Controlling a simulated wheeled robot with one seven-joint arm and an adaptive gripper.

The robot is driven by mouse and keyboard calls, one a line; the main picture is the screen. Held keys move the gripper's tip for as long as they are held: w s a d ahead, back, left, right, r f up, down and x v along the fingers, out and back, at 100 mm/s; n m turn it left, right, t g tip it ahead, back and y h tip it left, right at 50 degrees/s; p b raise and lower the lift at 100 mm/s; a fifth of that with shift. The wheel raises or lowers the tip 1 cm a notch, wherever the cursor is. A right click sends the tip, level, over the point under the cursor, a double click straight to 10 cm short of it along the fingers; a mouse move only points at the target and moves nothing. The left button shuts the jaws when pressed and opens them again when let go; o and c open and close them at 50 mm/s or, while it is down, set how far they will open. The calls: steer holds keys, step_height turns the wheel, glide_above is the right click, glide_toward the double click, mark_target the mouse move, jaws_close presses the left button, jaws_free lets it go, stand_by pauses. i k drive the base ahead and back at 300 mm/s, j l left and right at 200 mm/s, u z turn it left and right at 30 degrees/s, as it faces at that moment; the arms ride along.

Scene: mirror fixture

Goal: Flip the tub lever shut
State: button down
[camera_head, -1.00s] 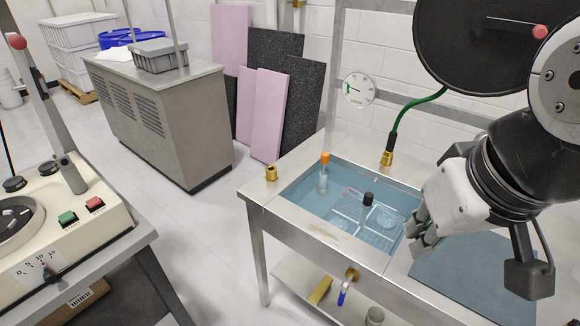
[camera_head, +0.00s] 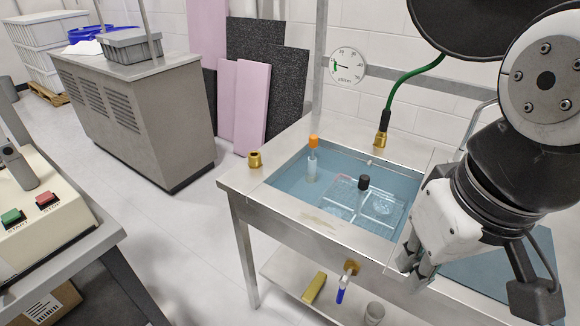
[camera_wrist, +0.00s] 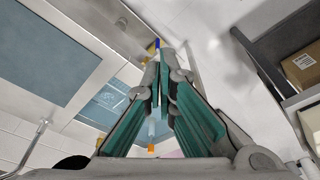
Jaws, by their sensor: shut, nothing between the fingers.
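The tub (camera_head: 300,222) is a steel basin with blue water, set in a bench. On its front wall is a brass valve (camera_head: 351,268). Its blue lever (camera_head: 341,292) hangs down from the valve. A small blue piece, likely the lever (camera_wrist: 157,43), shows just past the fingertips in the wrist view. My gripper (camera_head: 414,274) is shut and empty, pointing down at the bench's front edge, to the right of the valve and apart from it. It also shows in the wrist view (camera_wrist: 166,62), with green finger pads.
The shelf below holds a yellow block (camera_head: 314,287) and a grey cylinder (camera_head: 374,313). An orange-capped bottle (camera_head: 312,160) and a clear rack with a black knob (camera_head: 363,183) are in the tub. A machine bench (camera_head: 75,245) stands left; floor between is clear.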

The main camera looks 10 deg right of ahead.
mark_target(341, 292)
steer(key=k+j+u, duration=0.1)
steer(key=k+j, duration=0.2)
steer(key=k, duration=0.15)
steer(key=k+j+u, duration=0.15)
steer(key=k+j, duration=0.2)
steer(key=k, duration=0.1)
